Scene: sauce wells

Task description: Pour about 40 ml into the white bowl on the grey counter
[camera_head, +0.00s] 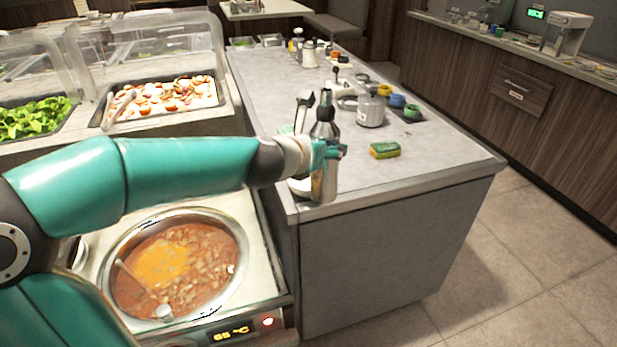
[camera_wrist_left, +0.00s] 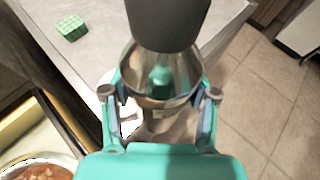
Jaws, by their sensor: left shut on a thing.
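My left gripper (camera_head: 328,152) is shut around a silver metal bottle (camera_head: 325,186) with a dark top, held roughly upright at the counter's near left corner. In the left wrist view the bottle (camera_wrist_left: 165,72) sits between the fingers of the gripper (camera_wrist_left: 161,98). The white bowl (camera_head: 298,187) is on the grey counter (camera_head: 425,165), just left of the bottle's lower part and partly hidden by my gripper and the bottle. A white edge, probably the bowl, shows beside the left finger in the wrist view. The bowl's contents are not visible. My right gripper is not in view.
A green and yellow sponge (camera_head: 385,149) lies right of the bottle. A metal pot (camera_head: 370,110) and small coloured containers (camera_head: 397,101) stand farther back. A soup pot (camera_head: 180,265) is below my left arm. The counter's near right part is clear.

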